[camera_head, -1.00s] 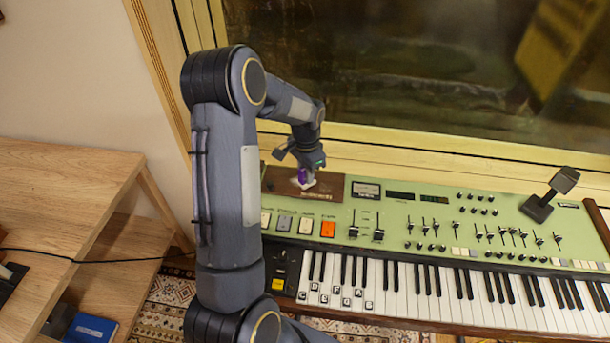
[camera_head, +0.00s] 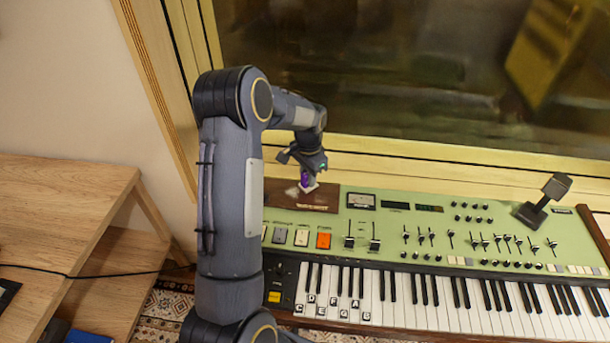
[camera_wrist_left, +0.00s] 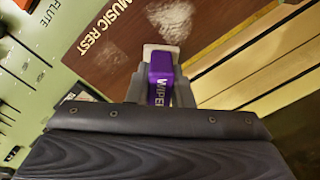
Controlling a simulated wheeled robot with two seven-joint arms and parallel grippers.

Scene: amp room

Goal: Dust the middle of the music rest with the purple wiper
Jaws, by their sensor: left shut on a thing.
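The music rest (camera_head: 328,196) is a brown panel at the left end of the green keyboard's top. In the left wrist view the music rest (camera_wrist_left: 120,52) carries the words "MUSIC REST" and a pale dusty patch (camera_wrist_left: 171,20). My left gripper (camera_head: 306,177) is over the panel, shut on the purple wiper (camera_head: 305,181). In the left wrist view the purple wiper (camera_wrist_left: 161,82) shows its lettering and a pale pad at its far end, at or just above the panel beside the dust. Whether the pad touches cannot be told. My right gripper is not in view.
The green keyboard (camera_head: 400,222) has sliders, knobs and keys (camera_head: 430,298) right of and below the rest. A black stand-like device (camera_head: 543,200) stands at its right. The window frame (camera_head: 420,153) runs behind. A wooden shelf unit (camera_head: 60,205) stands at left.

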